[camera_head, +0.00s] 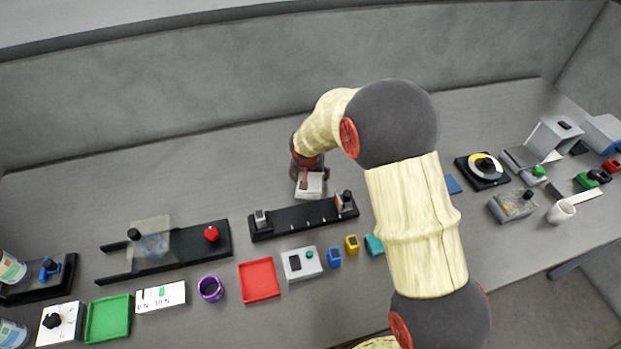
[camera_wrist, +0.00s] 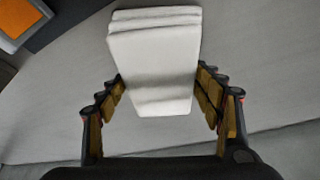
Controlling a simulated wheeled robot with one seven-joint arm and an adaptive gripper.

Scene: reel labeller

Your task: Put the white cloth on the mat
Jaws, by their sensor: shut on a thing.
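The white cloth (camera_wrist: 154,60) is a folded, layered block between the two fingers of my gripper (camera_wrist: 163,92) in the wrist view. The fingers press on its left and right sides. In the head view the cloth (camera_head: 311,187) shows just below my gripper (camera_head: 307,172), behind the black bar fixture. I cannot tell whether it touches the table. A flat blue piece (camera_head: 453,185) lies right of my arm, partly hidden by it; it may be the mat, but I cannot tell for sure.
The black bar fixture (camera_head: 300,219) with upright grey parts stands just in front of the cloth. A red tray (camera_head: 259,280), a grey button box (camera_head: 301,264) and small coloured blocks lie nearer. The table's back left is clear.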

